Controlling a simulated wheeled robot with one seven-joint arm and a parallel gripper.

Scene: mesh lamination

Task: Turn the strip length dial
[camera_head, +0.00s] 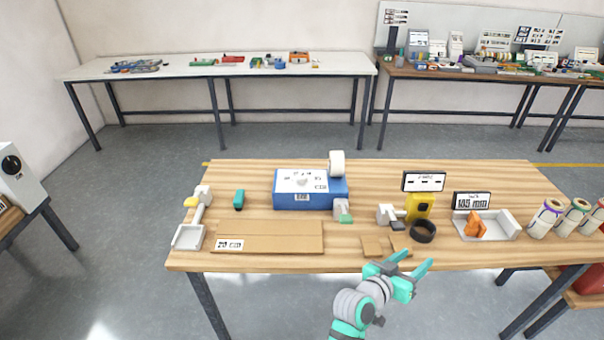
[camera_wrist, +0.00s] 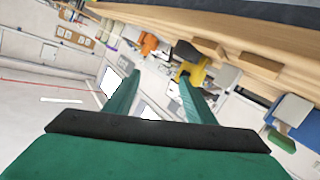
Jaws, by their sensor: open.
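A blue box (camera_head: 312,200) with a white printed top stands mid-table in the head view. A pale round knob (camera_head: 302,181) sits on that top; it looks like the dial, but its pointer and markings are too small to read. A sign reading about 105 mm (camera_head: 472,200) stands to the right. My gripper (camera_head: 411,261) is open and empty at the table's front edge, to the right of and nearer than the blue box. In the wrist view, the fingers (camera_wrist: 150,78) are spread apart with nothing between them. A blue box also shows at the right there (camera_wrist: 292,112).
A white roll (camera_head: 337,163), a yellow device (camera_head: 419,206), a black ring (camera_head: 423,231) and a tray (camera_head: 506,226) with an orange piece (camera_head: 475,227) crowd the table. A cardboard sheet (camera_head: 270,237) lies front left. The table's back left is fairly clear.

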